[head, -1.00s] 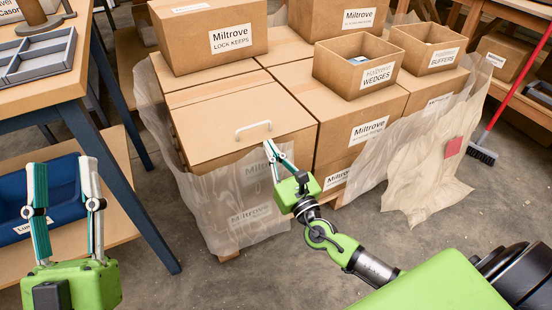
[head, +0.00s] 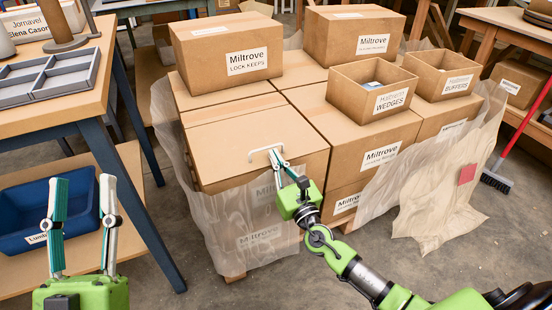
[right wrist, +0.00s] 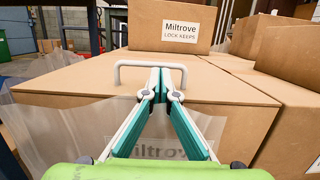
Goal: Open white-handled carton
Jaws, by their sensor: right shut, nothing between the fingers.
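The white-handled carton (head: 225,150) is a brown box at the near left corner of the stack, its top flat and shut. Its white handle (head: 257,153) stands on the top near the front edge; it also shows in the right wrist view (right wrist: 122,74). My right gripper (head: 275,153) is shut and empty, its fingertips at the handle's right part. In the right wrist view the fingertips (right wrist: 160,72) meet just in front of or under the handle bar; I cannot tell if they touch it. My left gripper (head: 83,180) is open and empty, away from the carton.
A Lock Keeps box (head: 205,50) sits behind the handle on the stack. Open Wedges (head: 345,97) and Buffers (head: 425,85) boxes stand to the right. Loose clear wrap (head: 235,225) hangs over the carton's front. A workbench (head: 95,110) stands at left, with a blue bin (head: 25,215) below.

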